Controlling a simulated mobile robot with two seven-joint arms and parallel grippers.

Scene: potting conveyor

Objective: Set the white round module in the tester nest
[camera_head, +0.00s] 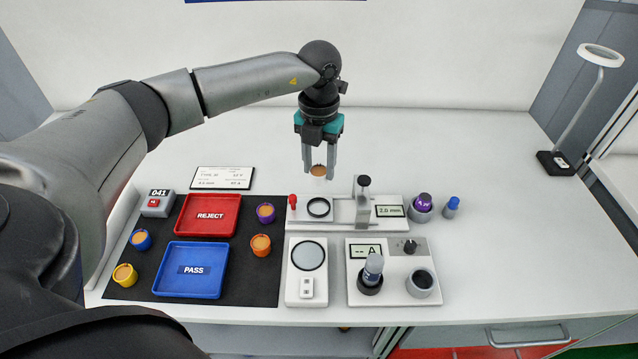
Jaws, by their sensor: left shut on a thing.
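My left gripper (319,168) points down over the back middle of the table. It is shut on a small round module (318,171) with a tan top; its side is mostly hidden between the fingers, but looks pale. The tester (391,253) with the "-- A" display stands at the front right, well to the right and in front of the gripper. It has a round dark-topped socket (420,281) at its right and a grey-blue cylinder standing in a dark holder (371,282) at its left. My right gripper does not show.
A gauge fixture (299,217) with a ring and upright post lies between gripper and tester. Blue PASS (166,285) and red REJECT (186,225) trays lie left, among blue, yellow, purple and orange modules. A lamp (562,160) stands far right. The table's right side is clear.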

